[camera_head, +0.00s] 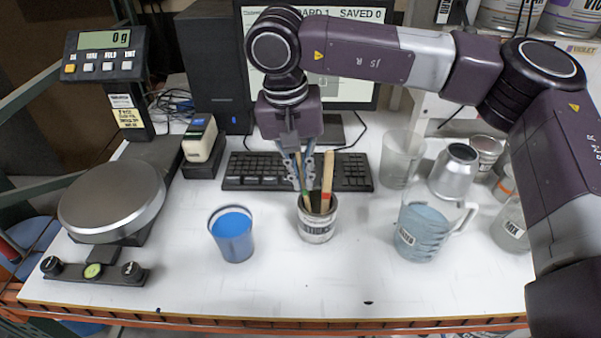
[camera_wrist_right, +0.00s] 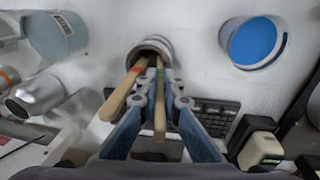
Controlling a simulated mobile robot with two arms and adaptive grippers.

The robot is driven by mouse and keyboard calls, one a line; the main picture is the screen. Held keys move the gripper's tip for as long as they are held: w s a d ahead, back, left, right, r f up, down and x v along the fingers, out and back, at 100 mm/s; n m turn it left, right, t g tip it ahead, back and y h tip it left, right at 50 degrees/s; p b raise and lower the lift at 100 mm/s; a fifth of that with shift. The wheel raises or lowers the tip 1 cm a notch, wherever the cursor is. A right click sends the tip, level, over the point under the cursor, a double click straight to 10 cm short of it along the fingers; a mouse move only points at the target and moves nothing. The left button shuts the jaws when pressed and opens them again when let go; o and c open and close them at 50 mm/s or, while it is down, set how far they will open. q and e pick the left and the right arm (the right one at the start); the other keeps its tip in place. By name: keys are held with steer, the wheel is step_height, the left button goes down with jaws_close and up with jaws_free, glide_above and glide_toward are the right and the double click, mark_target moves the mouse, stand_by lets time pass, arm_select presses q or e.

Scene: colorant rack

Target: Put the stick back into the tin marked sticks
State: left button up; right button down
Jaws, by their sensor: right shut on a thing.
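The tin (camera_head: 317,228) stands upright on the white table, in front of the keyboard; the wrist view shows its mouth (camera_wrist_right: 146,48). A wooden stick with a red band (camera_head: 327,178) leans in it and also shows in the wrist view (camera_wrist_right: 122,95). My right gripper (camera_head: 303,180) points down over the tin, shut on a second stick with a green band (camera_wrist_right: 160,105). The held stick's lower end reaches the tin's mouth and seems inside; its depth is hidden. My left gripper is in neither view.
A cup of blue colorant (camera_head: 232,236) stands left of the tin, and a clear jug (camera_head: 424,232) stands to its right. A scale (camera_head: 112,198) fills the left side. The keyboard (camera_head: 250,172) lies behind.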

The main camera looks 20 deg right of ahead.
steer(key=shift+f, duration=0.2)
steer(key=c, duration=2)
jaws_free()
steer(key=shift+c, duration=0.2)
